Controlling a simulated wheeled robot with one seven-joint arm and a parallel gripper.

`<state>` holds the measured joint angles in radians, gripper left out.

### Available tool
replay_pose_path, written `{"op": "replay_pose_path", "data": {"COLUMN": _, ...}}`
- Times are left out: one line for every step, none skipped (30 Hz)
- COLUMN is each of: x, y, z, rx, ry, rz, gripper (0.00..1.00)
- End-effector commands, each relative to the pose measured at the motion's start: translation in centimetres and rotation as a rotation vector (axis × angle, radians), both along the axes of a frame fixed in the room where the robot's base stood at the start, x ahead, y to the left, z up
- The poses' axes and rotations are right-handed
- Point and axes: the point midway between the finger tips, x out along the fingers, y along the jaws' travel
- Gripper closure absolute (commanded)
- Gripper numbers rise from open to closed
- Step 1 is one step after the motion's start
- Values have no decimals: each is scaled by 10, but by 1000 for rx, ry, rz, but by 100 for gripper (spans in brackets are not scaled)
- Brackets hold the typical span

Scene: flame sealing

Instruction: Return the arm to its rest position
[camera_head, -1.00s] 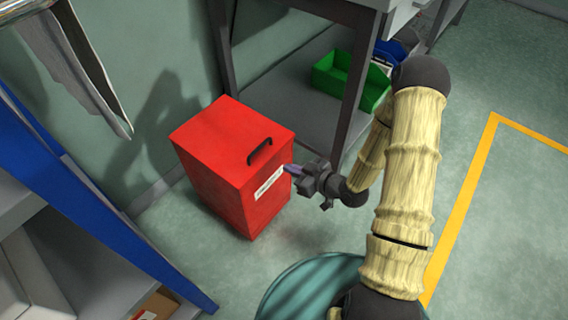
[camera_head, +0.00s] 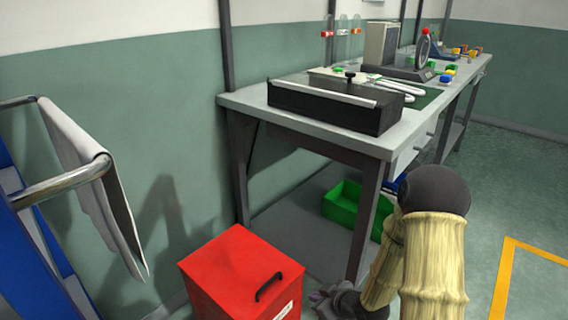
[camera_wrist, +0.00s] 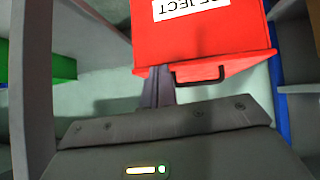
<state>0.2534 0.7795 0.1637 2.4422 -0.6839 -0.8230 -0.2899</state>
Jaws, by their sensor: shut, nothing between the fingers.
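My gripper (camera_head: 324,297) is at the lower edge of the head view, just right of the red bin (camera_head: 240,268), partly cut off by the frame. In the wrist view my gripper (camera_wrist: 157,75) shows its two grey fingers together and empty. The red bin (camera_wrist: 205,40) shows upside down there, with a black handle (camera_wrist: 200,77) and a white label (camera_wrist: 190,8) reading "REJECT". The fingertips overlap the bin's edge in that picture; I cannot tell whether they touch it. My arm is bent, its elbow raised in front of the workbench (camera_head: 235,100).
On the bench stand a black device (camera_head: 335,105), glass tubes and small coloured parts. A green crate (camera_head: 345,205) sits on the lower shelf. A cloth (camera_head: 95,180) hangs from a metal rail at left. Floor at right is open, with a yellow line (camera_head: 505,275).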

Motion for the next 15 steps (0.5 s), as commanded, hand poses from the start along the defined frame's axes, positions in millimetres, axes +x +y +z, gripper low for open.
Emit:
{"op": "replay_pose_path", "data": {"x": 0, "y": -7, "z": 18, "rx": -45, "ry": 25, "rz": -31, "gripper": 100}}
{"op": "replay_pose_path", "data": {"x": -1, "y": -12, "z": 24, "rx": -71, "ry": 46, "rz": -54, "gripper": 100}}
{"op": "replay_pose_path", "data": {"x": -3, "y": -20, "z": 33, "rx": -102, "ry": 74, "rz": -88, "gripper": 100}}
{"op": "replay_pose_path", "data": {"x": -5, "y": -25, "z": 40, "rx": -122, "ry": 95, "rz": -115, "gripper": 100}}
{"op": "replay_pose_path", "data": {"x": -8, "y": -30, "z": 48, "rx": -142, "ry": 117, "rz": -141, "gripper": 100}}
{"op": "replay_pose_path", "data": {"x": -12, "y": -36, "z": 58, "rx": -166, "ry": 144, "rz": -179, "gripper": 100}}
{"op": "replay_pose_path", "data": {"x": -15, "y": -40, "z": 66, "rx": -182, "ry": 166, "rz": -208, "gripper": 100}}
{"op": "replay_pose_path", "data": {"x": -19, "y": -44, "z": 74, "rx": -196, "ry": 186, "rz": -236, "gripper": 100}}
{"op": "replay_pose_path", "data": {"x": -24, "y": -50, "z": 84, "rx": -211, "ry": 214, "rz": -277, "gripper": 100}}
{"op": "replay_pose_path", "data": {"x": -29, "y": -53, "z": 93, "rx": -221, "ry": 234, "rz": -306, "gripper": 100}}
{"op": "replay_pose_path", "data": {"x": -34, "y": -56, "z": 101, "rx": -229, "ry": 256, "rz": -338, "gripper": 100}}
{"op": "replay_pose_path", "data": {"x": -42, "y": -60, "z": 112, "rx": -236, "ry": 285, "rz": -379, "gripper": 100}}
{"op": "replay_pose_path", "data": {"x": -48, "y": -62, "z": 120, "rx": -241, "ry": 307, "rz": -410, "gripper": 100}}
{"op": "replay_pose_path", "data": {"x": -54, "y": -64, "z": 128, "rx": -241, "ry": 328, "rz": -441, "gripper": 100}}
{"op": "replay_pose_path", "data": {"x": -62, "y": -66, "z": 139, "rx": -241, "ry": 357, "rz": -479, "gripper": 100}}
